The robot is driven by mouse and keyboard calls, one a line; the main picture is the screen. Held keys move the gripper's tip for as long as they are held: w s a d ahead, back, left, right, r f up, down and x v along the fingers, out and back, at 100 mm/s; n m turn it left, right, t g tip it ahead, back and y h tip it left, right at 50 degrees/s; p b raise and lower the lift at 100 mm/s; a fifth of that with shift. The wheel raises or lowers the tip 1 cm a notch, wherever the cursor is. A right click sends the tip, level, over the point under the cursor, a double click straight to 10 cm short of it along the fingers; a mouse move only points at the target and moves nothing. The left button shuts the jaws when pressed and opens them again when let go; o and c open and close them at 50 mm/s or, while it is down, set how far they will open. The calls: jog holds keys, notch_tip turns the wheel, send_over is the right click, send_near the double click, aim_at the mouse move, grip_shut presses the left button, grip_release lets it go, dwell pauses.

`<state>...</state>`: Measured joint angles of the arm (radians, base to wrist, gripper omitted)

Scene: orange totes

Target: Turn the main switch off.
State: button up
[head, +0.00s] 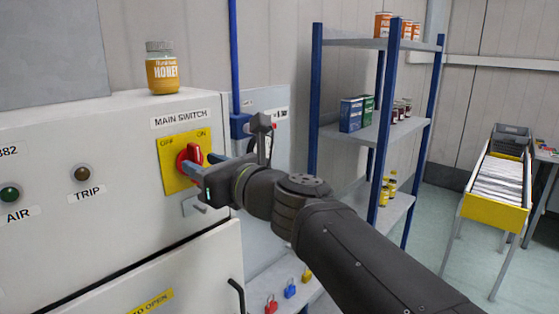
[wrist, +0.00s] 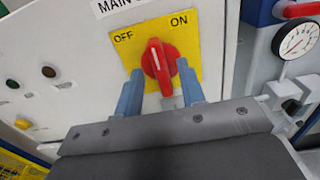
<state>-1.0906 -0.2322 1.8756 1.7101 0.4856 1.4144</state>
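The main switch is a red knob (head: 189,158) on a yellow plate (head: 170,165) on the pale cabinet front, under the MAIN SWITCH label (head: 180,118). In the wrist view the red knob (wrist: 158,65) has a pale line on its handle. The handle stands roughly upright between OFF on the left and ON on the right. My gripper (head: 198,166) is at the switch. In the wrist view my gripper (wrist: 158,76) is open, with one blue finger on each side of the handle. Gaps show between fingers and knob; contact is not clear.
A honey jar (head: 162,68) stands on the cabinet top. TRIP (head: 82,174) and AIR (head: 9,194) lamps are at the left. A pressure gauge (wrist: 298,38) is at the right. Blue-post shelves (head: 375,130) stand behind my arm.

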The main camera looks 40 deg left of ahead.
jog(key=shift+a, duration=0.55)
grip_shut()
